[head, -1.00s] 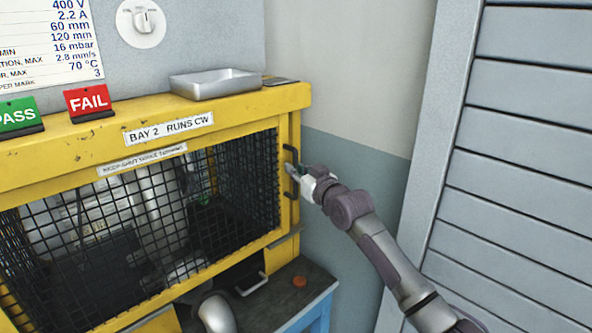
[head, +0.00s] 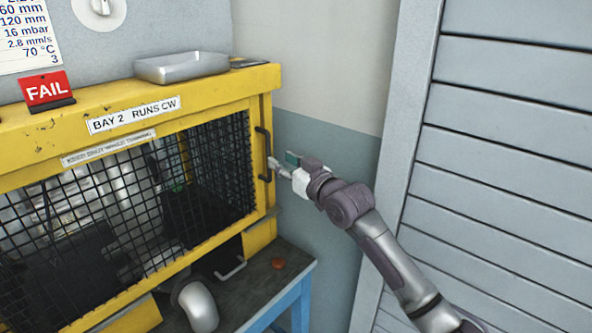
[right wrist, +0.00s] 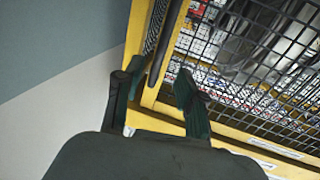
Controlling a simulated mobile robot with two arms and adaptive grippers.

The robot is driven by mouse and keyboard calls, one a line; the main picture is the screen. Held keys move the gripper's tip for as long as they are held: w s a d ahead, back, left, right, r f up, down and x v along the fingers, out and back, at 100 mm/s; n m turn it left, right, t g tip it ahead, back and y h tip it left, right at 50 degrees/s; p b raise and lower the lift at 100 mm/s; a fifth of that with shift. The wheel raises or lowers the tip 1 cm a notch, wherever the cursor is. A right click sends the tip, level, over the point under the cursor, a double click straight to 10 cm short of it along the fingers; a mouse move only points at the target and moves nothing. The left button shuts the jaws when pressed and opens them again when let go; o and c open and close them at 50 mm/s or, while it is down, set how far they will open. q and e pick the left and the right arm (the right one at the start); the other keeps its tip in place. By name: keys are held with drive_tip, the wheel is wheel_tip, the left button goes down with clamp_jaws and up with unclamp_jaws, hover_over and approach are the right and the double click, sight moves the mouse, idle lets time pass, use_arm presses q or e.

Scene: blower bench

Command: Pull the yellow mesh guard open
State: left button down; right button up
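The yellow mesh guard (head: 105,195) is a yellow frame with black wire mesh on the front of the yellow bay. It looks closed. Its dark upright handle (head: 264,153) is at the right edge. My right gripper (head: 281,162) is beside the handle, on its right. In the right wrist view its two dark green fingers stand apart (right wrist: 152,78). The handle (right wrist: 172,35) runs as a dark bar into the space between them in that view; I cannot tell whether they touch it.
A metal tray (head: 181,67) and a red FAIL sign (head: 47,88) stand on the bay's top. A dark bench with blue legs (head: 300,303) bears a red-orange button (head: 278,263). A grey slatted shutter (head: 510,130) stands right; bare wall (head: 325,135) lies between.

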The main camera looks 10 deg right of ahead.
drive_tip(key=v, duration=0.5)
drive_tip(key=d+f+m+g+h, duration=0.1)
drive_tip(key=d+f+h, duration=0.15)
drive_tip(key=f, duration=0.95)
drive_tip(key=d+f+m+g+h, duration=0.2)
drive_tip(key=d+f, duration=0.1)
drive_tip(key=f, duration=1)
drive_tip(key=s+d+f+g+h, duration=0.1)
drive_tip(key=s+f+g, duration=0.1)
drive_tip(key=s+f, duration=0.7)
drive_tip(key=s+d+f+g, duration=0.2)
drive_tip(key=s+f, duration=0.2)
drive_tip(key=f, duration=0.8)
drive_tip(key=s+d+f+g+h, duration=0.1)
drive_tip(key=s+f+g, duration=0.1)
drive_tip(key=s+f, duration=0.7)
drive_tip(key=s+f+g, duration=0.2)
drive_tip(key=s+f, duration=0.4)
drive_tip(key=s, duration=0.6)
drive_tip(key=s+f+g, duration=0.2)
drive_tip(key=s+f, duration=0.4)
drive_tip(key=s, duration=0.7)
drive_tip(key=s+f+g+h, duration=0.1)
drive_tip(key=s+f, duration=0.5)
drive_tip(key=s, duration=0.6)
drive_tip(key=shift+s+a+f+g, duration=0.35)
drive_tip(key=shift+a+g, duration=0.05)
drive_tip(key=shift+g, duration=0.3)
